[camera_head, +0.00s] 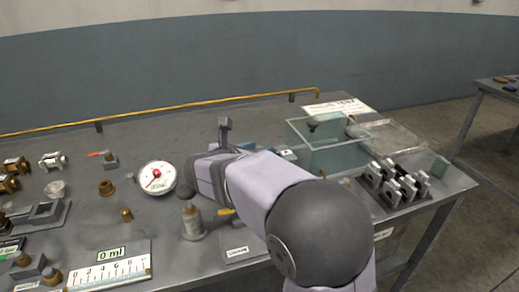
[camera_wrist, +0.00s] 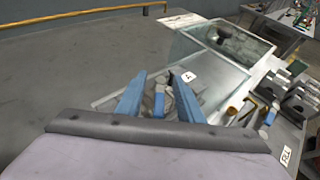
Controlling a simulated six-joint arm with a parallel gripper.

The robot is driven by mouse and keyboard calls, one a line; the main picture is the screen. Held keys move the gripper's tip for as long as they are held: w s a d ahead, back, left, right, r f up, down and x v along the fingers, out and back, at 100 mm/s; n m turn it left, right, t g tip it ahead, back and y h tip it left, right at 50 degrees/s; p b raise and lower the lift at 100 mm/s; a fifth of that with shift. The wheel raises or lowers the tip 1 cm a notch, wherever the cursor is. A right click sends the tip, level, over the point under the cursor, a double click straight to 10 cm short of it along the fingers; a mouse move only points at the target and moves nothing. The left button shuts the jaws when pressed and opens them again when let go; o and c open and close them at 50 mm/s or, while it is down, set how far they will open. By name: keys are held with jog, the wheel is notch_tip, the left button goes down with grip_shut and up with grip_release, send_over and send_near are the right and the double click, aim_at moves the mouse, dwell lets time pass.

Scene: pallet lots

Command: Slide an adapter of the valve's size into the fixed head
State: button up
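In the wrist view the two blue fingers of my gripper (camera_wrist: 157,80) stand apart. Grey parts (camera_wrist: 158,101) show between and beyond them, and I cannot tell whether they are touched. In the head view my arm hides most of the gripper. A small valve with a red-orange handle (camera_head: 109,160) stands at the back left. Brass fittings, possibly adapters, stand in front of it: a wider one (camera_head: 106,188) and a smaller one (camera_head: 126,215). A grey upright post (camera_head: 224,130) rises behind my wrist. I cannot tell which part is the fixed head.
A glass tank (camera_head: 350,157) stands to the right, with a dark rack (camera_head: 405,201) of grey blocks in front. A yellow pipe (camera_head: 200,103) runs along the back edge.

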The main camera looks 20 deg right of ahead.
jog(key=v, duration=1)
jog(key=shift+s+a+p, duration=0.25)
jog(key=shift+s+p, duration=0.05)
jog(key=shift+r, duration=0.1)
